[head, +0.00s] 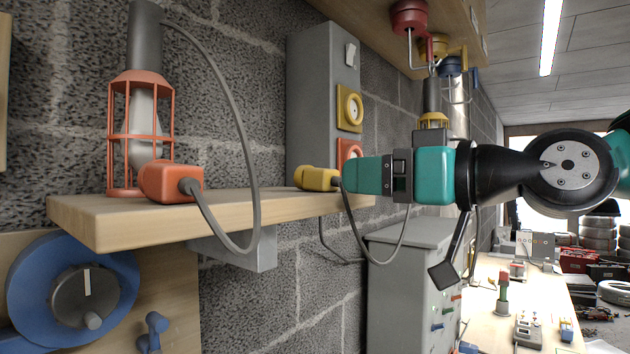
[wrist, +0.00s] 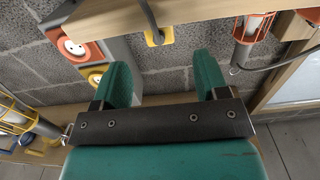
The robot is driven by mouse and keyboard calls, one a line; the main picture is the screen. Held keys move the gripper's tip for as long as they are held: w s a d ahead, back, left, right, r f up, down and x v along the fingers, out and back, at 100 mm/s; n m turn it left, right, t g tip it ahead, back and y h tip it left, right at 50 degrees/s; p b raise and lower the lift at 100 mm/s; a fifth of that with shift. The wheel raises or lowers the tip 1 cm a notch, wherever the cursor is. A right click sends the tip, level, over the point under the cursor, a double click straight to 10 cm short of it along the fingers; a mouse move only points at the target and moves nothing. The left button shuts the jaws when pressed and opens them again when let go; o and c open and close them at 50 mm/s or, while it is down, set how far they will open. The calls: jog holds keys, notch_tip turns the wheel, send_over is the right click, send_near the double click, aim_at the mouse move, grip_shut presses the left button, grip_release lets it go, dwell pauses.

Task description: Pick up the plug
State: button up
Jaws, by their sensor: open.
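Two plugs show in the head view. A yellow plug (head: 316,179) lies on the wooden shelf (head: 150,222) with a grey cable hanging from it. An orange plug (head: 170,182) with a grey cable lies farther left on the shelf, in front of a caged orange lamp. My gripper (head: 350,176) has teal fingers and is open at the right end of the shelf, close to the yellow plug. In the wrist view the yellow plug (wrist: 158,37) is ahead of the gap between the fingertips (wrist: 164,65), with nothing between them.
The orange caged lamp (head: 112,135) stands on the shelf. A grey wall box (head: 310,95) holds a yellow socket (head: 349,107) and an orange socket (head: 347,152) just behind my gripper. A block wall backs the shelf. A grey cabinet (head: 400,270) stands below.

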aim_at(334, 175)
jog(key=shift+p+x, duration=0.3)
jog(key=shift+x, duration=0.75)
jog(key=p+x, duration=0.1)
jog(key=x, duration=0.1)
jog(key=p+x, duration=0.2)
jog(key=x, duration=0.1)
jog(key=shift+w+a+r, duration=0.1)
jog(key=shift+r, duration=0.1)
jog(key=shift+w+a+f, duration=0.15)
jog(key=shift+w+a, duration=0.1)
jog(key=shift+a, duration=0.1)
jog(key=c, duration=0.9)
